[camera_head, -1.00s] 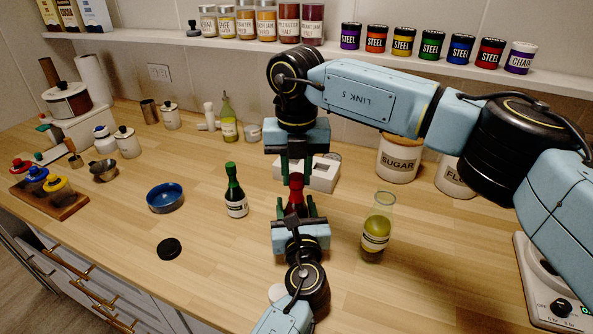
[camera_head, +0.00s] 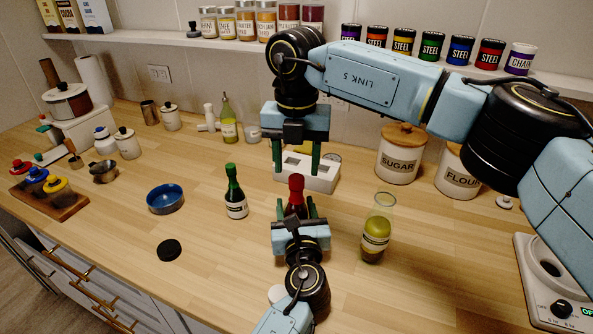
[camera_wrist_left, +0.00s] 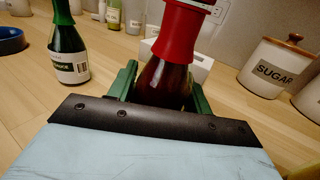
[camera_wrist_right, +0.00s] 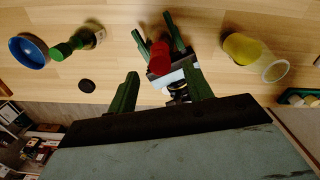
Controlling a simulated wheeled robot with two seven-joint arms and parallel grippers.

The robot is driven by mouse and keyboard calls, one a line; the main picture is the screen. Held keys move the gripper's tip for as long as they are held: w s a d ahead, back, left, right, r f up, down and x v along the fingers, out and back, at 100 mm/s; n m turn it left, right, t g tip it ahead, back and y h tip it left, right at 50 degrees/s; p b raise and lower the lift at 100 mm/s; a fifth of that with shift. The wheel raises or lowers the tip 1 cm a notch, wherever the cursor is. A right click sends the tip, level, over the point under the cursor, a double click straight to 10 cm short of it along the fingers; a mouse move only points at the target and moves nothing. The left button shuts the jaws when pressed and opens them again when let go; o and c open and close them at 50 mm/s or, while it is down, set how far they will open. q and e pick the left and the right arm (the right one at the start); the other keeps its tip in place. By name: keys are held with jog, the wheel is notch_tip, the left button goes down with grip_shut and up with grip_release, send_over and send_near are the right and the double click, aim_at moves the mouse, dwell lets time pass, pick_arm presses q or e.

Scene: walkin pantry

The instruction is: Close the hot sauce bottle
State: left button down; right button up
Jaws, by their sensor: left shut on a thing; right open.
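The hot sauce bottle (camera_head: 297,207) is a dark red bottle with a red cap (camera_head: 296,183), standing upright near the middle of the counter. In the left wrist view its body (camera_wrist_left: 163,84) shows between the green fingers, with the red cap (camera_wrist_left: 176,36) over its neck. My left gripper (camera_head: 296,206) is shut on the bottle's body from the front. My right gripper (camera_head: 296,170) points down above the cap, open and empty, its fingers apart and clear of it. The right wrist view shows the red cap (camera_wrist_right: 160,53) from above, beyond the open fingers.
A green-capped dark bottle (camera_head: 235,197) stands to the left, with a blue bowl (camera_head: 165,199) and a black disc (camera_head: 169,249) beyond. A glass bottle of yellow-green liquid (camera_head: 376,235) stands close on the right. A white holder (camera_head: 318,178) sits behind.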

notch_tip(320, 180, up, 9)
dwell(0.4)
pick_arm(q)
jog(key=c, duration=0.6)
grip_release()
jog(key=shift+o, duration=0.2)
jog(key=s, duration=0.4)
jog(key=s+d, duration=0.1)
jog(key=s, duration=0.4)
jog(key=s+p, duration=0.1)
jog(key=s, duration=0.3)
jog(key=shift+s+d, duration=0.15)
jog(key=shift+d, duration=0.1)
pick_arm(e)
jog(key=shift+r, duration=0.55)
